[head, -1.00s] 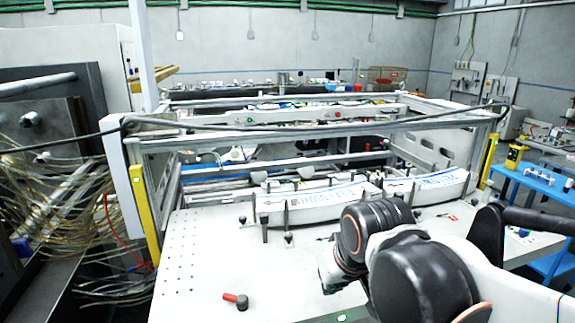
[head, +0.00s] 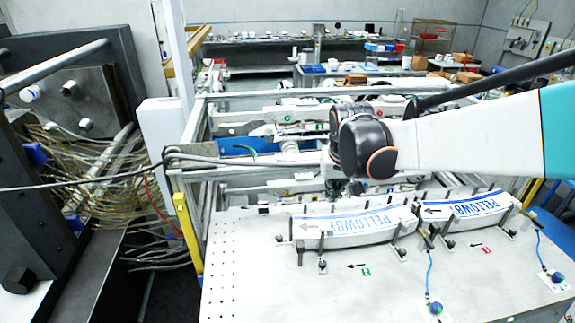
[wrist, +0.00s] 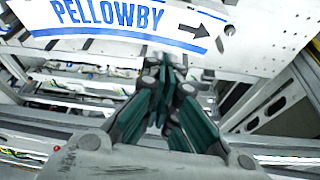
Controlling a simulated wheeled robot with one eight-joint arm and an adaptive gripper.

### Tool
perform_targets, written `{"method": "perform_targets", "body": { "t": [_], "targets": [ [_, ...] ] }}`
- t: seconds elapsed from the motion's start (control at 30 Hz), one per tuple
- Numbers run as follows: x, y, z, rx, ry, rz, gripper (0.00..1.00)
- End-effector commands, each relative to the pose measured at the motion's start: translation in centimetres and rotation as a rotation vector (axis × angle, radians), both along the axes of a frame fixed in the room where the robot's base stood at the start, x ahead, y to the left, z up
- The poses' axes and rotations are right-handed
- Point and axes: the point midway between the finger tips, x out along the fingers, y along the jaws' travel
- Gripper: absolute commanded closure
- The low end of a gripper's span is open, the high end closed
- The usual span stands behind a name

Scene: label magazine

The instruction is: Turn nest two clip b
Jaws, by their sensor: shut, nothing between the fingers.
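Nest two, by the green 2 on the table, holds a curved white piece (head: 345,240) with blue PELLOWBY lettering and a black arrow. The piece also shows in the wrist view (wrist: 110,14). Several dark upright clips stand around it, such as a front clip (head: 322,265). No letter is readable on any, so I cannot tell which is clip b. My gripper (wrist: 165,68) is shut and empty, its green-sided fingers close together just beside the piece's edge. In the head view my gripper (head: 354,187) is behind the piece, partly hidden by my wrist.
A similar curved piece (head: 465,209) sits in the nest to the right, by a red 1. A metal frame (head: 270,95) rises behind. The table's front left is clear.

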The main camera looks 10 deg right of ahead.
Motion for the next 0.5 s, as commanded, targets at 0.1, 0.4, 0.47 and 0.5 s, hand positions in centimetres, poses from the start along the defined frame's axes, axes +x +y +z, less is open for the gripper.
{"method": "perform_targets", "body": {
  "t": [0.1, 0.4, 0.47, 0.5],
  "targets": [
    [0.4, 0.0, -0.8, 0.000, 0.001, 0.000, 1.00],
    [1.8, -0.2, -5.0, 0.000, 0.000, 0.000, 1.00],
    [2.2, -0.3, -5.9, 0.000, 0.000, 0.000, 1.00],
    [2.4, -0.3, -6.5, 0.000, 0.000, 0.000, 1.00]
  ]
}}
